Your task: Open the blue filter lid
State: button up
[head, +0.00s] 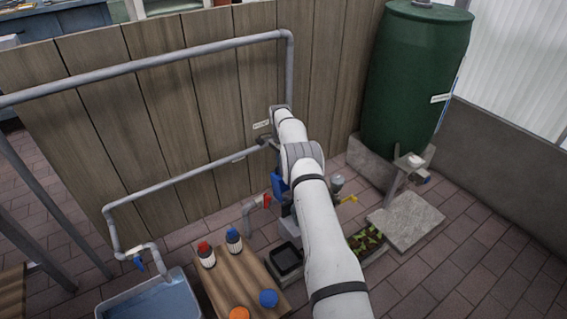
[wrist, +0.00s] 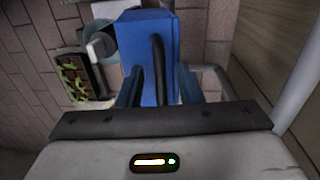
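The blue filter (head: 278,188) stands against the wooden fence in the head view, partly hidden behind my arm. In the wrist view its blue box-shaped body or lid (wrist: 136,42) fills the middle, with a curved black handle (wrist: 158,62) on it. My gripper (wrist: 159,82) is open. Its two fingers are apart, one on each side of the handle, with a gap on both sides. I cannot tell whether they touch the blue surface. The lid looks closed, but its seam is not clear. In the head view the fingertips are hidden.
A grey pipe (head: 180,180) runs along the fence (head: 200,110). A green tank (head: 415,80) stands at right. A wooden table (head: 238,280) with bottles is in front, beside a water basin (head: 155,300). A planter (head: 366,242) sits right of my arm.

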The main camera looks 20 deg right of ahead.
jog(key=shift+d+r, duration=0.1)
jog(key=shift+w+r, duration=0.1)
jog(key=shift+r, duration=0.15)
notch_tip(320, 180, up, 7)
jog(key=p, duration=0.3)
jog(key=shift+w, duration=0.3)
jog(key=shift+r, duration=0.15)
